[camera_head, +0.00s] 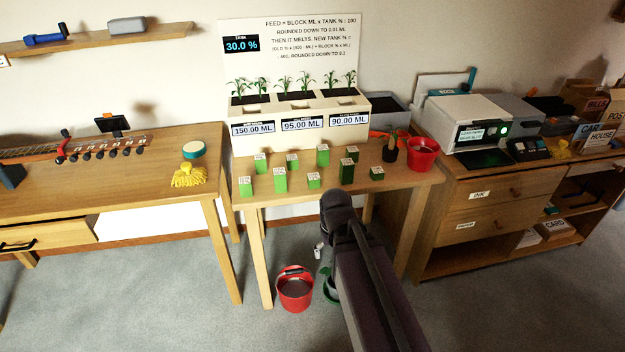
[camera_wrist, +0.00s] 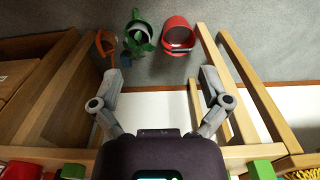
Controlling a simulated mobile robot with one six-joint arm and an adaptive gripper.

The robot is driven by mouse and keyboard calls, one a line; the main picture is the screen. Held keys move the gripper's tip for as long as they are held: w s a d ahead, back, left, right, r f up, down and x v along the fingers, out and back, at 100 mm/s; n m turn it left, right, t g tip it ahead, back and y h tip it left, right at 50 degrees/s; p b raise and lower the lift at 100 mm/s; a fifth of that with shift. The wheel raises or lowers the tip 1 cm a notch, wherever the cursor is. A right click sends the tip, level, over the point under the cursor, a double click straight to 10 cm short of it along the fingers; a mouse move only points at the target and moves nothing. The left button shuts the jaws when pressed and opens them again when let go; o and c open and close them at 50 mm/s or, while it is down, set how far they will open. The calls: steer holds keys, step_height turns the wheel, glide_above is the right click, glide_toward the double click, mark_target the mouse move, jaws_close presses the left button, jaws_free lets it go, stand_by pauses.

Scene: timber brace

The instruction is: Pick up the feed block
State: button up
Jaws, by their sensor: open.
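Several green feed blocks of differing heights stand on the wooden table; among them are a tall one at front left (camera_head: 280,183), a tall one at the right (camera_head: 347,173) and a low one at far right (camera_head: 376,173). Their small white top labels are too small to read. My gripper (camera_head: 321,246) hangs in front of the table, below its top and apart from the blocks. In the wrist view my gripper (camera_wrist: 160,80) has its fingers spread with nothing between them. Parts of green blocks (camera_wrist: 262,169) show at that view's bottom edge.
Behind the blocks stands a white planter (camera_head: 300,138) reading 150.00, 95.00 and 90.00 ML. A screen (camera_head: 241,44) reads 30.0 %. A red bucket (camera_head: 294,290) and green can (camera_wrist: 137,36) are on the floor.

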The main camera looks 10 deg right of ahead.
steer(key=w+r+t+p, duration=0.4)
steer(key=w+r+p, duration=1.1)
steer(key=w, duration=0.7)
step_height(320, 180, up, 3)
steer(key=shift+d+p, duration=0.25)
steer(key=shift+p, duration=0.15)
steer(key=shift+w+f, duration=0.1)
steer(key=b+x, duration=0.8)
steer(key=shift+w+f, duration=0.15)
steer(key=shift+f, duration=0.1)
steer(key=shift+b+x, duration=2.4)
steer(key=shift+x, duration=0.1)
steer(key=c, duration=1.2)
